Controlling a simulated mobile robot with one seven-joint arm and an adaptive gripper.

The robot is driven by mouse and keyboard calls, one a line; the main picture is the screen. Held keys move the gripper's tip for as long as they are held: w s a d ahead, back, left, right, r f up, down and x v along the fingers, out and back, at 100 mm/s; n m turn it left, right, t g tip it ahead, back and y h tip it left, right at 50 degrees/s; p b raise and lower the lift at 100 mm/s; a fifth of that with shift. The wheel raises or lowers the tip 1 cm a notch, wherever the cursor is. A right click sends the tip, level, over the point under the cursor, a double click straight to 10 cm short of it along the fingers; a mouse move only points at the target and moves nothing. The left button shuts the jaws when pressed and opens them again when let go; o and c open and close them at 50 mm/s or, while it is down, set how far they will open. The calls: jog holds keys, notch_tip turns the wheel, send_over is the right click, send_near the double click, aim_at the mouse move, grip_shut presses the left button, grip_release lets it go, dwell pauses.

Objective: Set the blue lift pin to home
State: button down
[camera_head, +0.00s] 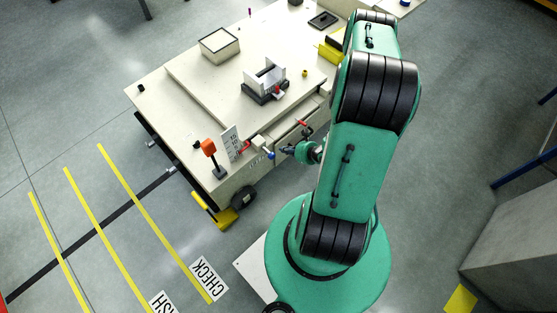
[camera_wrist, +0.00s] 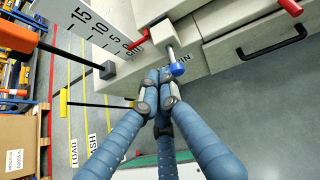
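The blue lift pin (camera_wrist: 177,69) is a blue-tipped knob on a metal rod at the carrier's side, beside the low end of a numbered scale plate (camera_wrist: 110,25). In the head view the blue tip (camera_head: 270,154) shows just left of my gripper (camera_head: 290,150). In the wrist view the blue fingers of my gripper (camera_wrist: 163,75) converge with their tips together, close to the left of the blue tip. Nothing shows between them. Whether a fingertip touches the pin I cannot tell.
A red pointer (camera_wrist: 138,40) lies at the scale. An orange-topped lever (camera_head: 208,147) stands at the carrier's corner. A red handle (camera_wrist: 290,7) and a black drawer handle (camera_wrist: 272,43) are to the right. The carrier (camera_head: 150,90) has boxes on top. Open floor lies in front.

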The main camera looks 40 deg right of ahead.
aim_at(273, 154)
jog(key=s+f+m+h, duration=0.1)
jog(key=s+f+m, duration=0.2)
jog(key=s+f, duration=0.4)
jog(key=shift+s+a+f+g+h+p, duration=0.3)
jog(key=shift+a+f+g+h+p, duration=0.05)
jog(key=shift+a+g+h, duration=0.05)
jog(key=shift+w, duration=0.1)
jog(key=w+r+b+x, duration=0.2)
jog(key=x, duration=1)
jog(key=shift+w+f+b, duration=0.2)
jog(key=shift+f+b, duration=0.1)
jog(key=w+b, duration=0.1)
jog(key=w, duration=0.4)
jog(key=shift+w, duration=0.1)
dwell(0.5)
